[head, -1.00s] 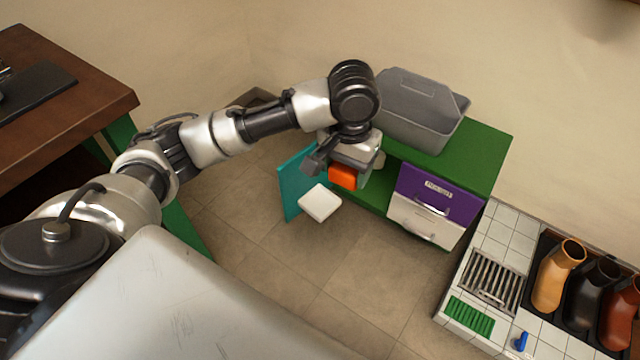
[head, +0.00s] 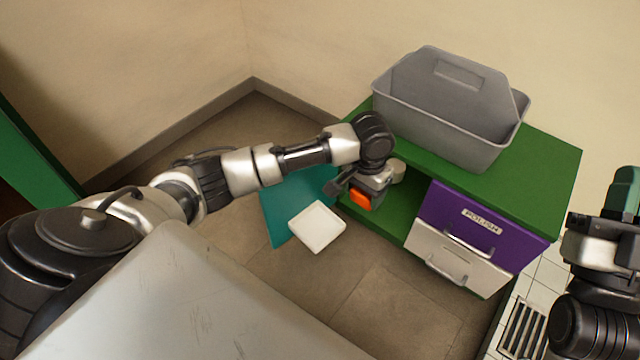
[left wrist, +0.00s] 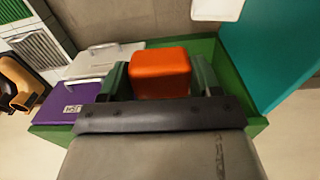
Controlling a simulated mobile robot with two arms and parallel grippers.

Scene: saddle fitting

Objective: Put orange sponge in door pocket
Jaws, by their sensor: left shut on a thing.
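The orange sponge (head: 361,199) is a small block held in my left gripper (head: 352,193), in front of the open cabinet compartment. In the left wrist view the sponge (left wrist: 160,73) sits between the two fingers of my left gripper (left wrist: 160,80). The teal door (head: 284,205) stands open to the left of the sponge, and also shows in the left wrist view (left wrist: 275,45). The white door pocket (head: 317,227) is on the door's inner side, below and left of the sponge, apart from it. My right gripper's fingertips are not visible; only part of my right arm shows at the right edge.
The green cabinet (head: 545,178) carries a grey caddy (head: 445,125) on top. A purple drawer (head: 480,224) and a white drawer (head: 455,262) have handles facing the floor. A tiled bench (head: 540,285) is at the lower right. Open floor (head: 385,310) lies in front.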

